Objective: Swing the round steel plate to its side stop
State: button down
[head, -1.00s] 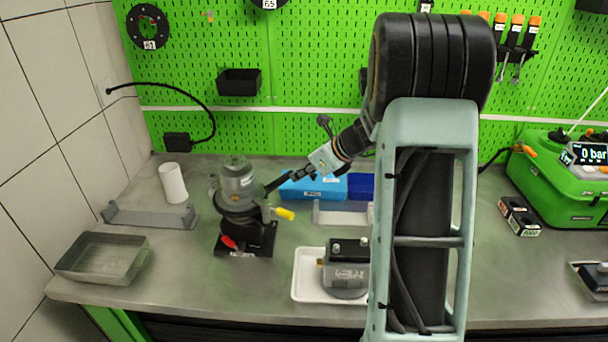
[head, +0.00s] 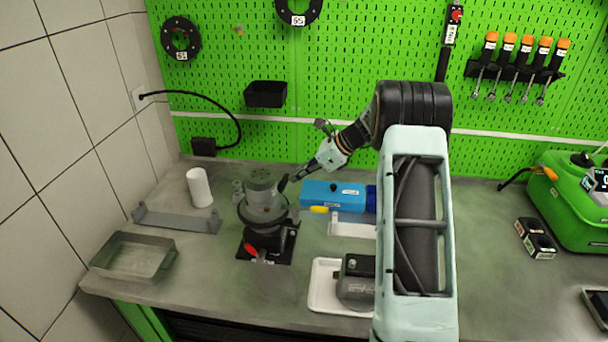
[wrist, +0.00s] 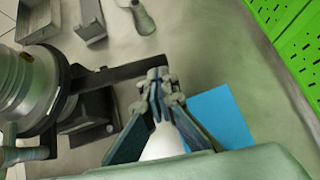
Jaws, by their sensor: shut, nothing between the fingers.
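The grey round-bodied unit (head: 262,190) stands on a black base (head: 266,246) at left centre of the bench. A round dark metal plate (head: 262,216) surrounds its lower body; I cannot tell for sure that this is the named steel plate. In the wrist view, the grey body (wrist: 25,85) is at the left, and a flat black bar (wrist: 115,76) reaches from it to my fingertips. My gripper (wrist: 158,82) is shut and empty at the bar's outer end; contact is unclear. In the head view my gripper (head: 293,178) is right of the unit's top.
A red handle (head: 250,249) and a yellow handle (head: 319,210) show around the unit. A blue box (head: 333,195) lies behind right, a white tray (head: 320,293) in front right. A white cylinder (head: 200,188) and a metal tray (head: 133,257) stand left.

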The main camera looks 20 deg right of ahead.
jog(key=shift+w+a, duration=0.5)
jog(key=shift+a, duration=0.05)
